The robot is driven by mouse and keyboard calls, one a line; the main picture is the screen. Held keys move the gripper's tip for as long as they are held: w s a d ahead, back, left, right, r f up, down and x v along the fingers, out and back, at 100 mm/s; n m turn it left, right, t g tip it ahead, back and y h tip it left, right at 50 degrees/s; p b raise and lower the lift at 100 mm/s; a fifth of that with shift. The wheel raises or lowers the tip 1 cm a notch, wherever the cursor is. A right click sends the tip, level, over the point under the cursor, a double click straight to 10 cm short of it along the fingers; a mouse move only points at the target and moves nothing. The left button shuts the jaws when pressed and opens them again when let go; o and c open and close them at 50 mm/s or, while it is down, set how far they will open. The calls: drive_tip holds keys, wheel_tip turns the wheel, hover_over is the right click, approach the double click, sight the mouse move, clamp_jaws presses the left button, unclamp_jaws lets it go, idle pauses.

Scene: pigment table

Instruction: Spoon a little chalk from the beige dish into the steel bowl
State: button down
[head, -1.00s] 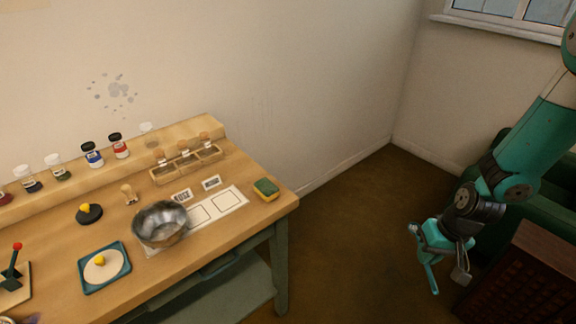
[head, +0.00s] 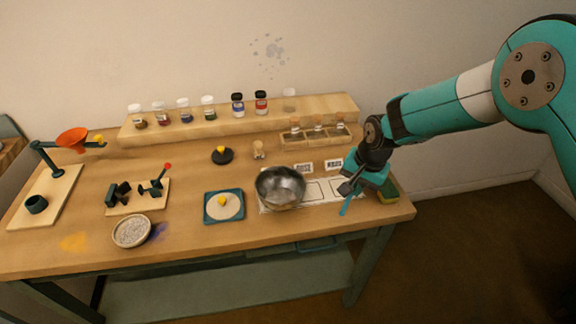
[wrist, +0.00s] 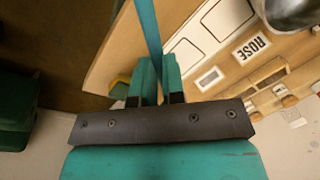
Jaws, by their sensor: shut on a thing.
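My gripper (head: 352,188) is shut on a long thin teal tool, seemingly the spoon (head: 346,206), above the right part of the table. In the wrist view the tool (wrist: 149,35) runs up from between the fingers (wrist: 158,88); its far end is out of view. The steel bowl (head: 280,187) stands left of my gripper, and its edge shows at top right in the wrist view (wrist: 290,14). A round beige dish (head: 131,231) with pale grainy contents sits at the table's front left, well away from my gripper.
A green-and-yellow sponge (head: 388,192) lies just right of my gripper. Small stands (head: 140,195) are behind the dish. Jars line the back shelf (head: 330,107); a vial rack (head: 316,137) and cards stand behind the bowl.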

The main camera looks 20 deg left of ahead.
drive_tip(key=s+a+r+m+t+y+b, duration=0.1)
drive_tip(key=s+a+m+t+y+b, duration=0.2)
drive_tip(key=b, duration=0.8)
drive_tip(key=s+a+r+m+t+y+b, duration=0.2)
drive_tip(key=a+m+t+y+b, duration=0.2)
drive_tip(key=b, duration=0.7)
drive_tip(key=s+a+r+m+t+y+b, duration=0.1)
drive_tip(key=s+a+m+t+y+b, duration=0.2)
drive_tip(key=a+m+y+b, duration=0.3)
drive_tip(key=a+t+y+b, duration=0.1)
drive_tip(key=a+y+b, duration=0.2)
drive_tip(key=a+b, duration=0.2)
drive_tip(key=shift+s+a+r+m+t+y, duration=0.15)
drive_tip(key=shift+s+a+m+t+y, duration=0.2)
drive_tip(key=shift+a, duration=0.15)
idle(0.4)
